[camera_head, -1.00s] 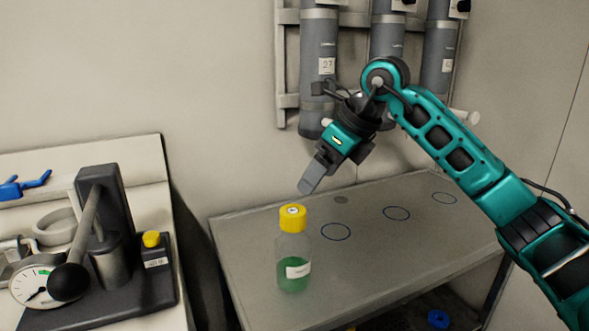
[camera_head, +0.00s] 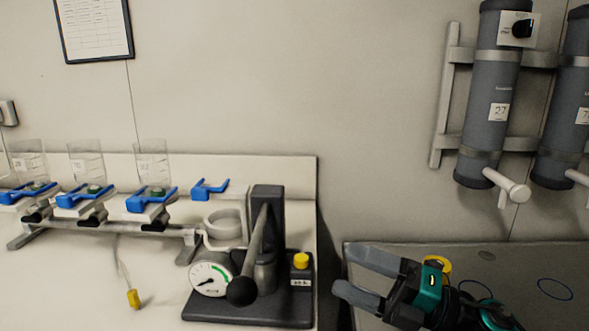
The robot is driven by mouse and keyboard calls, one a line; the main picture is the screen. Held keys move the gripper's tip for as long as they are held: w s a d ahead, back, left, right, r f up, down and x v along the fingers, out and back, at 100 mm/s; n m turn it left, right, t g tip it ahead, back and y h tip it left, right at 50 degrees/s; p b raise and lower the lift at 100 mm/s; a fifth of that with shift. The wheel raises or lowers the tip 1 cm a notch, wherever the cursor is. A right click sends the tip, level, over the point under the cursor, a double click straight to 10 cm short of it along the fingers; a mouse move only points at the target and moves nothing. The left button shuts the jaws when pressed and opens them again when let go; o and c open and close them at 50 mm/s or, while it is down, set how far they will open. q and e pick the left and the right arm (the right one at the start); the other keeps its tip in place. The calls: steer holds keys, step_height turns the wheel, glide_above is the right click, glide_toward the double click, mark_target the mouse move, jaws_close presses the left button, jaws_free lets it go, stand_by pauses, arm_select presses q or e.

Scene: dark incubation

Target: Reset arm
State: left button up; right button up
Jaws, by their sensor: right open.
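My right gripper (camera_head: 350,271) is at the lower right, in front of the grey table, with its two grey fingers apart and pointing left. Nothing shows between the fingers. The yellow cap of the bottle (camera_head: 442,266) shows just behind the gripper's teal body, which hides most of the bottle. I cannot tell whether the two touch. My left gripper does not show.
The grey table (camera_head: 400,251) has blue circles marked on it. Left of it, a white bench (camera_head: 85,290) carries a black lever press (camera_head: 268,235) with a gauge, and several clear cups (camera_head: 88,162) in blue clamps. Grey cylinders (camera_head: 490,105) hang on the wall.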

steer(key=s+d+f+m+t+h+p, duration=0.1)
steer(key=d+f+m+t+h, duration=0.35)
steer(key=m, duration=0.65)
steer(key=s+d+f+m+t+h+p, duration=0.1)
steer(key=d+f+m+t+h+p, duration=0.1)
steer(key=f+m+t+h, duration=0.55)
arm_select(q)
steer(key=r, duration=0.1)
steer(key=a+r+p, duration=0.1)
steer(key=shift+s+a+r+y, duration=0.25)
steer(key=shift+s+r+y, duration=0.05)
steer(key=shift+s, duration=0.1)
arm_select(e)
steer(key=s+d+f+m+g+h, duration=0.2)
steer(key=s+f+m+g+h, duration=0.3)
steer(key=s+f+m+g, duration=0.3)
steer(key=s+f+m, duration=0.4)
steer(key=s+f, duration=0.1)
steer(key=f, duration=0.2)
steer(key=shift+g, duration=0.4)
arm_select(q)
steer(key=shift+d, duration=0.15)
arm_select(e)
steer(key=shift+r+m, duration=0.1)
steer(key=shift+m, duration=0.15)
